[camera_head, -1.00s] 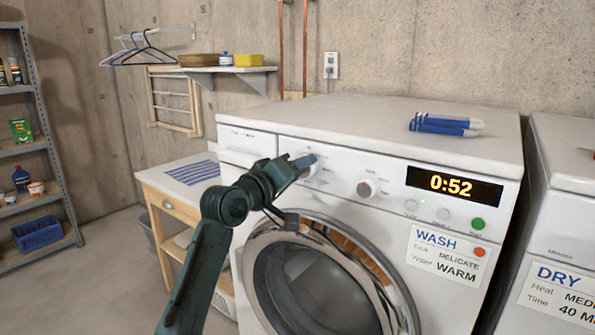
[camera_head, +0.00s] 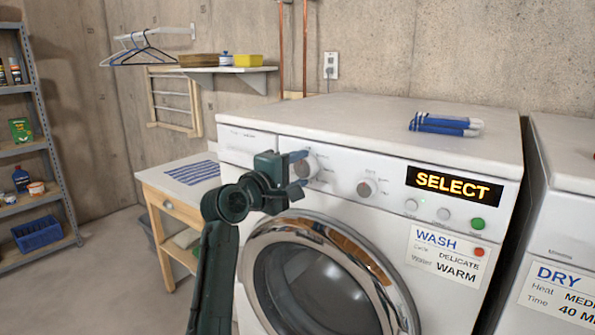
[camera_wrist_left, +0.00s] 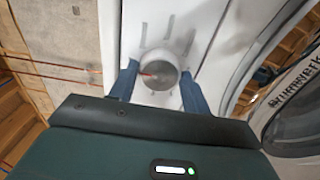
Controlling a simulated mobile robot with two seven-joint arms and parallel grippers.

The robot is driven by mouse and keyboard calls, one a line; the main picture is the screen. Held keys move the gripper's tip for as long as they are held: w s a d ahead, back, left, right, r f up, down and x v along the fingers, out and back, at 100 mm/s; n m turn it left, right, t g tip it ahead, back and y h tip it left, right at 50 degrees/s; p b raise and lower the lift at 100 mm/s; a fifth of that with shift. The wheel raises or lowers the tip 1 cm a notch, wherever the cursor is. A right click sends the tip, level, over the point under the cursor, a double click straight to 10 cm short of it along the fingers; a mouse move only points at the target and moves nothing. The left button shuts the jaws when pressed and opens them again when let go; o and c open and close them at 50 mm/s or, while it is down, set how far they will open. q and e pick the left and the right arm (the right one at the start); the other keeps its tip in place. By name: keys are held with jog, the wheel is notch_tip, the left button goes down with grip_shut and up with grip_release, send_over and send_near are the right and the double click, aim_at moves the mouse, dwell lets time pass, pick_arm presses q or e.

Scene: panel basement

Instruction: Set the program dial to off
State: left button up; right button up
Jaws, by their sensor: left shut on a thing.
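The program dial (camera_head: 311,166) is the round white left knob on the washer's front panel. In the left wrist view, the dial (camera_wrist_left: 161,74) sits between my two blue fingers, with a red mark on its face. My left gripper (camera_head: 299,172) is shut on the dial, one finger above and one below it in the head view. The fingers partly hide the dial and its printed labels, so I cannot read its setting. The washer display (camera_head: 454,186) reads SELECT. My right gripper is not in view.
A second knob (camera_head: 367,188), small buttons and a green button (camera_head: 478,224) sit right of the dial. The round washer door (camera_head: 262,232) is below. Blue-and-white items (camera_head: 440,125) lie on the washer top. A small table (camera_head: 168,206) stands left.

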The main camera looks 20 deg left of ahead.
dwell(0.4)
pick_arm(q)
jog(key=o, duration=1)
jog(key=b+v, duration=0.2)
jog(key=v, duration=1.1)
jog(key=shift+s, duration=0.1)
